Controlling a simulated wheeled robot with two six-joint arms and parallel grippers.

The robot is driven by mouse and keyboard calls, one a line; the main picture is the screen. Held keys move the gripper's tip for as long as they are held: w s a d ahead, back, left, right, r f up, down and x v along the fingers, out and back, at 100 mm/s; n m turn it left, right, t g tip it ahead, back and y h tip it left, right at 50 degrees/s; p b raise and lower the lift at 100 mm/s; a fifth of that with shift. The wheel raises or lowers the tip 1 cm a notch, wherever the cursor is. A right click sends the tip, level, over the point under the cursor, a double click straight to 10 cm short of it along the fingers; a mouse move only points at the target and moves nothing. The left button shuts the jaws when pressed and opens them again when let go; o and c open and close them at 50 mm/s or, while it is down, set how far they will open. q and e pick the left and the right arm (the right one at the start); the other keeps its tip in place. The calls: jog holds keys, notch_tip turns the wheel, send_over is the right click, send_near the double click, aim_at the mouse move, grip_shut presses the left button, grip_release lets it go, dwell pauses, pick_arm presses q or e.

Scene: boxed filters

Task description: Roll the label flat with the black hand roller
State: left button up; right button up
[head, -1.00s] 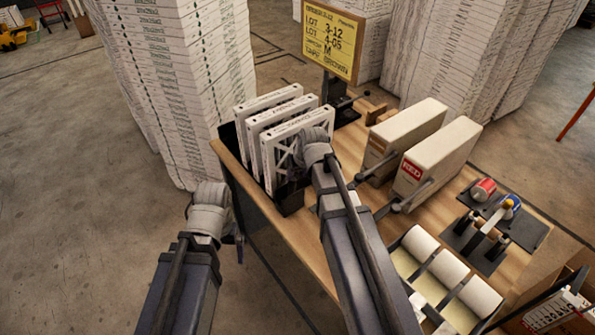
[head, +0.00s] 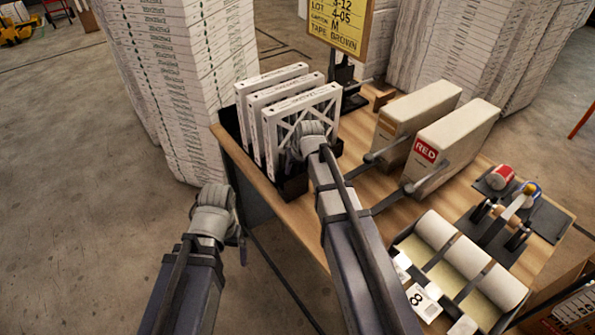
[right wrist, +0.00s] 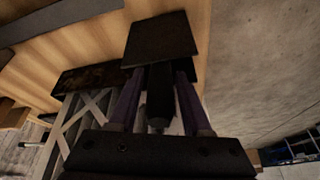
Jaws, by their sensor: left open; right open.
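In the right wrist view, a black bar (right wrist: 160,98), which looks like the handle of the black hand roller, sits between the two spread fingers of my right gripper (right wrist: 157,76). A dark square block (right wrist: 160,38) lies just beyond the fingertips. In the head view my right gripper (head: 294,160) is low beside the nearest white filter (head: 300,128), its fingers mostly hidden by my wrist. My left gripper (head: 241,248) is open and empty, off the table's left edge. Printed white labels (head: 424,302) show at the front of the label-roll rack; which label is meant cannot be told.
Several filters stand in a black rack (head: 292,188) at the table's left corner. Tall stacks of white boxes (head: 175,80) stand behind. Bare wood (head: 355,135) shows between.

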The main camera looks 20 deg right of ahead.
jog(key=shift+w+f, duration=0.15)
jog(key=shift+f, duration=0.2)
jog(key=shift+r, duration=0.1)
grip_shut()
jog(key=shift+c, duration=1.4)
grip_release()
grip_shut()
jog(key=shift+r, duration=0.25)
jog(key=shift+r+p, duration=0.15)
jog(key=shift+p, duration=0.25)
